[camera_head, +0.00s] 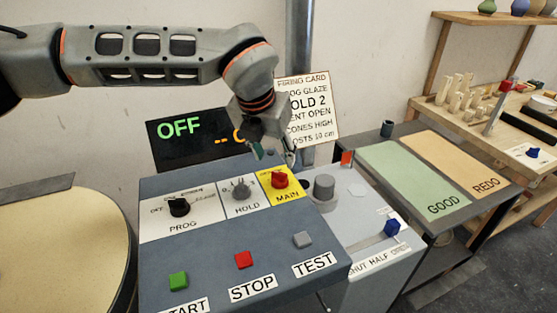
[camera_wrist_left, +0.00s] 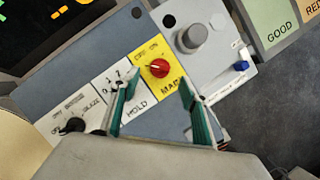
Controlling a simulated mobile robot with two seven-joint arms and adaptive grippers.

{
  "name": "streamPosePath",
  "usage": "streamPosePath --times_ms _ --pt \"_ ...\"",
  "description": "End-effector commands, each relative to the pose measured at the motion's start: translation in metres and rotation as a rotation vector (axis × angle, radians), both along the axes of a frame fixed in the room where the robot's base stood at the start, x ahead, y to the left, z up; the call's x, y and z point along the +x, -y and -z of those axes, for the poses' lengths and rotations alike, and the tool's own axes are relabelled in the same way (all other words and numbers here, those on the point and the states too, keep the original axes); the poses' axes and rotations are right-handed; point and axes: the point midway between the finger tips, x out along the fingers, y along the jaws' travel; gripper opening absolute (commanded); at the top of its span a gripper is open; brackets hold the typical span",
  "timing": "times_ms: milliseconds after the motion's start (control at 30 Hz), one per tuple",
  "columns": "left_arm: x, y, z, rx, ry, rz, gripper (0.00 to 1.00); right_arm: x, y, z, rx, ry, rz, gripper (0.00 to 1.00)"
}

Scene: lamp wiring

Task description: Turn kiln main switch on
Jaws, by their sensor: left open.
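The kiln main switch is a red knob (camera_head: 280,178) on a yellow MAIN panel (camera_head: 268,196) at the top right of the grey-blue control box (camera_head: 205,255). In the left wrist view the red knob (camera_wrist_left: 158,68) shows between and beyond the fingertips. My left gripper (camera_head: 272,150) is above and behind the knob, pointing down. In the wrist view its two green-padded fingers (camera_wrist_left: 158,95) are apart, with nothing between them. They look clear of the knob, though the exact gap is hard to tell. The display (camera_head: 180,128) reads OFF in green. My right gripper is not in view.
Left of MAIN are the HOLD knob (camera_head: 241,188) and black PROG knob (camera_head: 179,207). Green (camera_head: 178,281), red (camera_head: 243,259) and grey (camera_head: 303,239) buttons sit below. A grey knob (camera_head: 323,187) and blue slider (camera_head: 392,227) stand right. A firing card (camera_head: 308,108) is behind.

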Motion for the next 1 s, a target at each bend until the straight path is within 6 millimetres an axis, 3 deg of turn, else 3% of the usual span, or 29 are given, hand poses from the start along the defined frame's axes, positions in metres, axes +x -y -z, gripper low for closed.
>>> streamPosePath --times_ms 400,833,867,1000 --pt "0.02 0.009 0.055 0.0 -0.002 0.0 0.45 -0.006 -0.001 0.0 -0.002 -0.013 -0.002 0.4" --pt "0.025 0.011 0.067 0.0 -0.001 0.001 0.45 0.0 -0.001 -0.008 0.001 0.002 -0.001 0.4" --pt "0.025 0.011 0.067 0.0 -0.001 0.001 0.43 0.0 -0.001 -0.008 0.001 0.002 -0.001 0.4" --pt "0.025 0.011 0.067 0.0 -0.001 0.001 0.07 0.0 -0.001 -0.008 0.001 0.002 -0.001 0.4"
